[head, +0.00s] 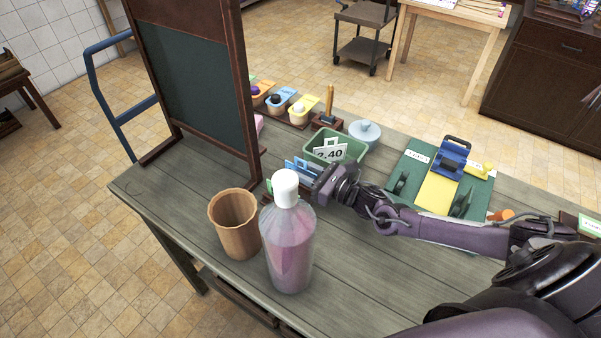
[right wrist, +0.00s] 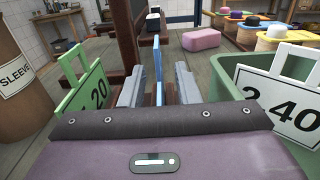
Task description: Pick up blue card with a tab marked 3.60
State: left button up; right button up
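The blue card (head: 297,166) stands upright in the head view, behind the white-capped bottle and beside my right gripper (head: 318,184). In the right wrist view the blue card (right wrist: 158,72) is edge-on between the two fingers of my right gripper (right wrist: 159,88). A gap shows on each side of it, so the gripper is open around the card. Its marking cannot be read. A green card (right wrist: 82,97) reading "20" at its end stands left of the fingers. My left gripper is not in view.
A green tub (head: 352,150) holds a white card (head: 330,151) marked 2.40. The pink bottle (head: 289,250) and a brown cup (head: 234,222) stand at the front. A chalkboard (head: 200,75) rises at the left. A pink block (right wrist: 201,39) lies beyond the fingers.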

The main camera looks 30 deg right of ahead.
grip_shut()
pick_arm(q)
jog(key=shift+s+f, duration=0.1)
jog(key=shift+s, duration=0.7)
